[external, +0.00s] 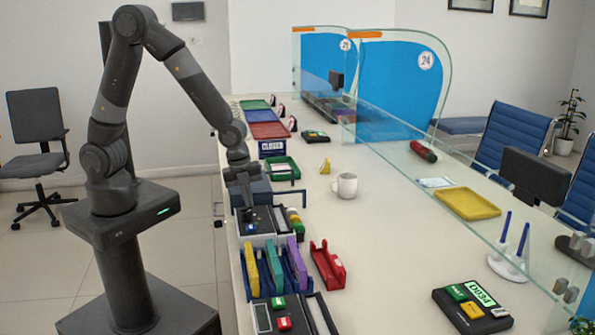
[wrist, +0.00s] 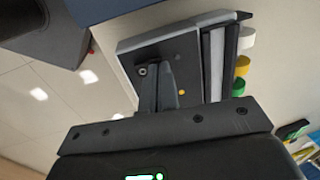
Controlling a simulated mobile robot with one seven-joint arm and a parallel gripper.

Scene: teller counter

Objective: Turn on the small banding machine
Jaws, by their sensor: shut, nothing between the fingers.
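The low box with a dark top, which I take to be the small banding machine (external: 262,222), stands on the counter's near-left side. A blue button shows on its top in the external view. In the wrist view the machine (wrist: 188,52) has a grey panel with a small orange dot, a round dark part by the fingertips and a slotted strip along its right side. My gripper (external: 247,204) is shut and empty, pointing down over the machine's left part. In the wrist view the gripper (wrist: 156,72) covers part of the panel. I cannot tell whether the fingertips touch it.
Coloured rolls (external: 294,217) stand right of the machine. A blue-grey box (external: 252,192) is just behind it, and a blue rack (external: 285,275) with coloured binders is in front. A white mug (external: 345,186) and red tray (external: 327,266) are to the right.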

